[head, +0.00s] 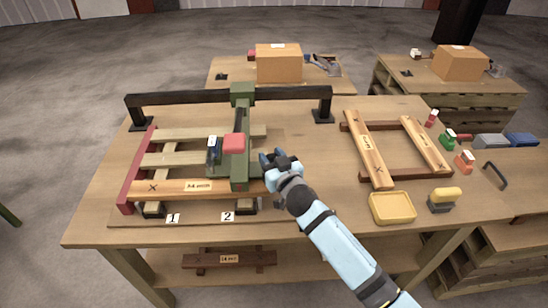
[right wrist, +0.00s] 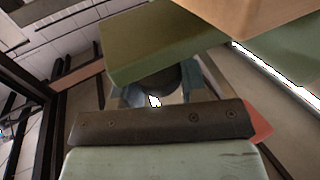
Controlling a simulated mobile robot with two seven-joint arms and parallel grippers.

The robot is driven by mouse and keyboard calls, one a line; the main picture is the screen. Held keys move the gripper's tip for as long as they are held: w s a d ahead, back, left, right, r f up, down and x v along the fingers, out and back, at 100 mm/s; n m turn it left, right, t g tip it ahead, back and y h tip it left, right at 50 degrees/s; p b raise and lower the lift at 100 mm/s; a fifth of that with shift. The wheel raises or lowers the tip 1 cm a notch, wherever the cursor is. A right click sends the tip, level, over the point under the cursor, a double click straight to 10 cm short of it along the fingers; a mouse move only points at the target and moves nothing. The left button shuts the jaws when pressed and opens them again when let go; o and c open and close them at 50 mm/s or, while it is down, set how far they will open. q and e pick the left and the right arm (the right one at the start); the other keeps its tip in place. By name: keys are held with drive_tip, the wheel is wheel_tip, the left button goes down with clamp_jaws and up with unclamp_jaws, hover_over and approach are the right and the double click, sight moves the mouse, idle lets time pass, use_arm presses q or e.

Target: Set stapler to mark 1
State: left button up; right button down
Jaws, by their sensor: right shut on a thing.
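The stapler (head: 240,158) is a green carriage with a red block, hanging from a black overhead rail (head: 190,98). It reaches over the wooden frame and stands roughly in line with label 2 (head: 227,217). Label 1 (head: 172,218) lies farther left along the same front edge. My right gripper (head: 268,162) is at the right side of the stapler, shut on its handle. In the right wrist view, a dark rounded handle (right wrist: 160,82) sits between the fingers, below a green part; the grip is partly hidden. My left gripper is not in view.
A marked plank (head: 190,187) lies along the frame's front, with slats and a red side rail (head: 136,170) at left. A second wooden frame (head: 365,150), a yellow tray (head: 391,208) and a yellow-topped tool (head: 444,199) are at right. The rail left of the stapler looks clear.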

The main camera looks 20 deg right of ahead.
drive_tip(key=c, duration=0.7)
unclamp_jaws()
drive_tip(key=shift+s, duration=0.1)
drive_tip(key=shift+s+f, duration=0.1)
drive_tip(key=shift+s, duration=0.25)
drive_tip(key=s, duration=0.4)
drive_tip(key=s+d, duration=0.1)
drive_tip(key=s, duration=0.3)
drive_tip(key=s+d, duration=0.1)
drive_tip(key=s, duration=0.3)
drive_tip(key=shift+s+b, duration=0.35)
drive_tip(key=shift+s, duration=0.05)
